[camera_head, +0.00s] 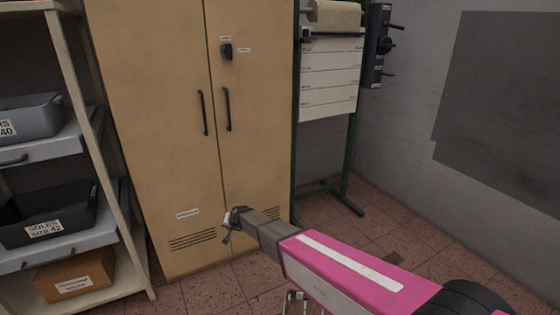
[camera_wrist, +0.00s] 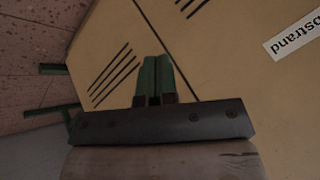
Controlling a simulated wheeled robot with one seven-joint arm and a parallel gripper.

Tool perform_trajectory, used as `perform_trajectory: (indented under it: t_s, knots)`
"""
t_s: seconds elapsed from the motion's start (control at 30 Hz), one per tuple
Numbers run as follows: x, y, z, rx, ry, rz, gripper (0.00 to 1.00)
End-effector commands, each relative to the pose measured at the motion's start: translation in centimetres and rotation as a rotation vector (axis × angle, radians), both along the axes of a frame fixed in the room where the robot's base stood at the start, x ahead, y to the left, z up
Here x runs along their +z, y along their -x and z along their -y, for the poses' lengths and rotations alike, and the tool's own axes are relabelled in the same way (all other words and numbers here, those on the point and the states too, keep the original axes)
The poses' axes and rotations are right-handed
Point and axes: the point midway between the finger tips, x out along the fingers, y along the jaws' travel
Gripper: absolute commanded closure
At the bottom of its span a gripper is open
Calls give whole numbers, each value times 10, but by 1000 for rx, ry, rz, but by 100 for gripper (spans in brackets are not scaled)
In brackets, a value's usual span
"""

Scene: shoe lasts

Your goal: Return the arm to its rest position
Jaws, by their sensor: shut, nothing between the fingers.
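My arm reaches from the lower right towards the cabinet in the head view. Its pink link ends in a grey part with a small dark end (camera_head: 233,222) in front of the cabinet's lower doors. In the wrist view my gripper (camera_wrist: 154,65) shows two green fingers side by side, closed together with nothing between them. Behind the fingers is the tan cabinet (camera_wrist: 215,80), seen turned on its side, with its door seam and vent slots. I cannot tell how large the gap between fingertips and cabinet is.
The closed tan cabinet (camera_head: 160,110) stands ahead. A shelf rack (camera_head: 120,205) with bins and a cardboard box (camera_head: 75,275) is at left. A green-framed paper-roll stand (camera_head: 352,150) is right of the cabinet. Tiled floor (camera_head: 385,235) is mostly clear at right.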

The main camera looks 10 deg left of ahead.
Motion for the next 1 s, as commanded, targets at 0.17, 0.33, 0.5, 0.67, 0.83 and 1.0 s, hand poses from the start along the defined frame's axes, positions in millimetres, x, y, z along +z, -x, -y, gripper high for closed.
perform_trajectory:
  t_s: [0.17,0.33,0.5,0.67,0.83,1.0]
  knots:
    - [18,-4,73,-15,61,-22,100]
    - [39,-2,170,-27,151,-65,100]
    - [60,12,263,-39,235,-120,100]
    - [79,36,345,-50,307,-183,100]
    - [101,72,426,-64,372,-259,100]
    - [121,115,494,-77,425,-341,100]
